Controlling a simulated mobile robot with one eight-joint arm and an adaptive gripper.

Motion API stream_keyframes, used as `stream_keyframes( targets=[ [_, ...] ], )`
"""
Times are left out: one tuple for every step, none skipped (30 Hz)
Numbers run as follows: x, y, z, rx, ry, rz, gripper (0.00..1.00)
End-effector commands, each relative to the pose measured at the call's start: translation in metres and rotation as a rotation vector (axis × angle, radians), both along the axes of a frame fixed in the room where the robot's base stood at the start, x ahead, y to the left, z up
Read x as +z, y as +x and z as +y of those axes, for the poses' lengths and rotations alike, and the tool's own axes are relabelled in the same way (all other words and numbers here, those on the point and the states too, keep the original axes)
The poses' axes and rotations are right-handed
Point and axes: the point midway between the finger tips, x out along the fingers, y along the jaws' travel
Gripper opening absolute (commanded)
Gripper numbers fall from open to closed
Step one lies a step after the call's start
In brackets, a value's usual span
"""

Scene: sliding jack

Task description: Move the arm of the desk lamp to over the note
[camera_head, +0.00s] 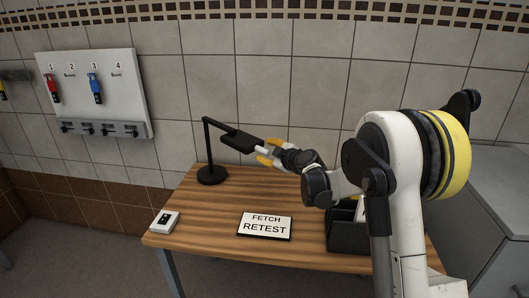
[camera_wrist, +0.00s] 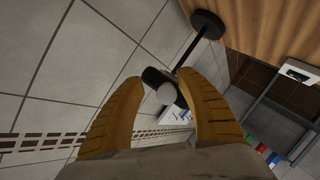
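The black desk lamp (camera_head: 238,142) stands at the back left of the wooden table on a round base (camera_head: 211,175). Its arm reaches from the post top toward the right, and its flat head hangs left of my gripper. The note (camera_head: 265,226), a white card reading "FETCH RETEST", lies near the table's front middle, in front and to the right of the lamp head. My gripper (camera_head: 268,151) has yellow fingers spread apart at the head's right end. In the wrist view the lamp head (camera_wrist: 157,77) shows between the fingertips; whether they touch it is unclear.
A black open box (camera_head: 345,238) stands on the table right of the note, partly behind my arm. A small white device (camera_head: 165,221) sits at the front left corner. The table around the note is clear.

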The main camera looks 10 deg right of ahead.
Motion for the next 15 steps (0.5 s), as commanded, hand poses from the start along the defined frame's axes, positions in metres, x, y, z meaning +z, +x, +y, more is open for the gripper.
stream_keyframes(
  targets=[
    [0.000, 0.000, 0.001, 0.001, 0.000, 0.000, 0.42],
    [0.000, -0.001, 0.001, 0.002, 0.000, 0.001, 0.42],
    [0.000, -0.001, 0.001, 0.002, 0.000, 0.001, 0.42],
    [0.000, -0.001, 0.002, 0.003, 0.001, 0.000, 0.42],
    [0.000, -0.001, 0.002, 0.003, 0.001, 0.001, 0.42],
    [0.000, -0.002, 0.001, 0.003, 0.001, 0.001, 0.42],
    [0.000, -0.003, 0.001, 0.003, 0.001, 0.001, 0.42],
    [0.001, -0.005, 0.000, 0.003, 0.000, 0.002, 0.42],
    [0.002, -0.008, -0.001, 0.002, 0.000, 0.001, 0.42],
    [0.003, -0.012, -0.003, 0.002, 0.000, 0.001, 0.42],
    [0.004, -0.016, -0.004, 0.002, 0.001, 0.001, 0.42],
    [0.007, -0.023, -0.007, 0.002, 0.001, 0.001, 0.42],
    [0.008, -0.029, -0.009, 0.001, 0.002, 0.002, 0.42],
    [0.010, -0.035, -0.011, 0.001, 0.002, 0.002, 0.42],
    [0.013, -0.043, -0.014, 0.001, 0.000, 0.002, 0.42]
  ],
)
